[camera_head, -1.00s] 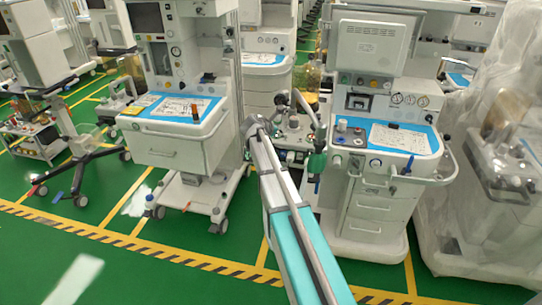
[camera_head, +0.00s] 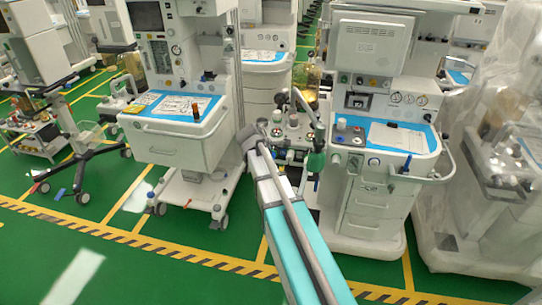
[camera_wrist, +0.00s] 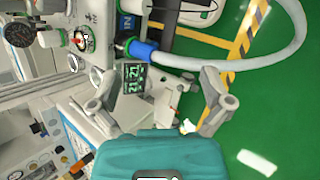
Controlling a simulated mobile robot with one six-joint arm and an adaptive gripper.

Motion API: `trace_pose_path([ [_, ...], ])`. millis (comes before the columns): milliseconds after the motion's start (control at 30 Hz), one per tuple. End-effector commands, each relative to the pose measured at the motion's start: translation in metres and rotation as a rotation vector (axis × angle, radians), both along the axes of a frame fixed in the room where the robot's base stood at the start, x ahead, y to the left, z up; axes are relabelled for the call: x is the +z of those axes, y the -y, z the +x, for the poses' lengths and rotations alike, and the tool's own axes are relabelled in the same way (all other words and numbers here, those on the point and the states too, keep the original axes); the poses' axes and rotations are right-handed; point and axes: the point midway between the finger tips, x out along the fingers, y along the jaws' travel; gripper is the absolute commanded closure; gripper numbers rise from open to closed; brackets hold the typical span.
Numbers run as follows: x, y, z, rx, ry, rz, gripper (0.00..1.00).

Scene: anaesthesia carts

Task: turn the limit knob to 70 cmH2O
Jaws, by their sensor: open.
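In the wrist view, a small round knob-like part (camera_wrist: 82,41) with a pale face and red and green marks sits on the grey machine panel at upper left. It may be the limit knob; its scale is too small to read. My gripper (camera_wrist: 161,82) is open, its two grey fingers spread wide, with no object held between them. The round part lies beyond and to the left of the left finger, apart from it. In the head view, my arm reaches toward the machine at centre; I cannot make out the knob or the fingertips there.
A blue connector (camera_wrist: 143,50) with a thick pale hose (camera_wrist: 240,66) runs close above the fingers. A dark gauge (camera_wrist: 18,33) is at upper left. In the head view, carts stand left (camera_head: 165,140) and right (camera_head: 375,205). Green floor (camera_head: 150,270) is clear in front.

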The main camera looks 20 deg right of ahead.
Motion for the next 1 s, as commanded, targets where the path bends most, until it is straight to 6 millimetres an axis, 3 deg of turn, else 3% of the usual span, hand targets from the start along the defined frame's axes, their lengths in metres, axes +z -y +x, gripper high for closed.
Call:
trace_pose_path([
  [200,-0.001,-0.008,-0.013,-0.054,0.016,0.054,0.01],
  [767,-0.003,-0.012,-0.018,-0.078,0.023,0.077,0.01],
  [1000,-0.013,-0.032,-0.051,-0.21,0.051,0.2,0.01],
])
